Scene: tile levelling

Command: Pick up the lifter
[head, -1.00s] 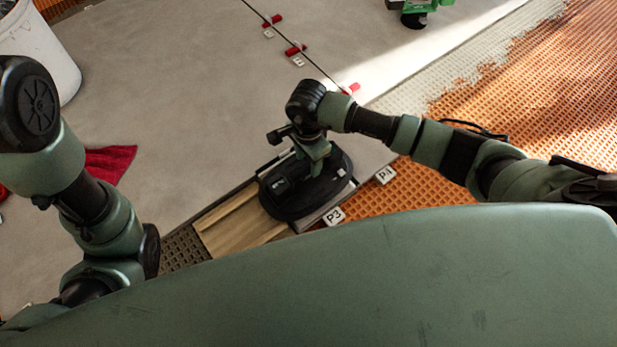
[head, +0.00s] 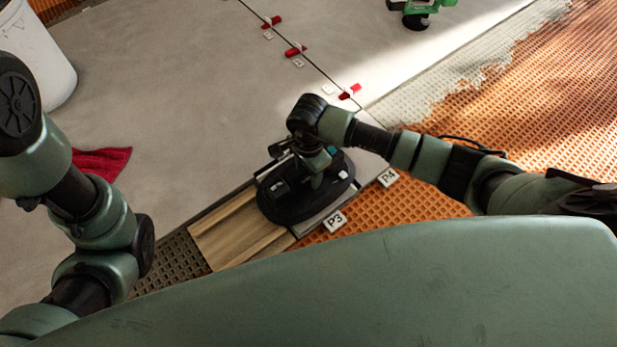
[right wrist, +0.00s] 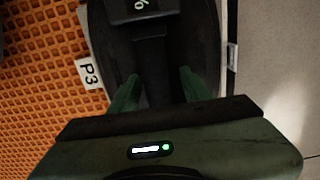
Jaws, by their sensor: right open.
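The lifter (head: 282,208) is a black oval suction tool with a bar handle and a small display. It lies at the tile edge beside the P3 label. My right gripper (head: 318,172) is over it, pointing down. In the right wrist view the lifter (right wrist: 205,50) fills the upper middle. The green fingers of the right gripper (right wrist: 157,88) stand apart on either side of its dark handle bar (right wrist: 155,60). I cannot tell whether they touch it. Of my left arm only links show at the left of the head view; its gripper is out of view.
Labels P3 (head: 334,221) and P4 (head: 388,177) lie by the orange mat (head: 420,200). A wooden board (head: 235,232) lies left of the lifter. Red clips (head: 295,51) line the tile joint.

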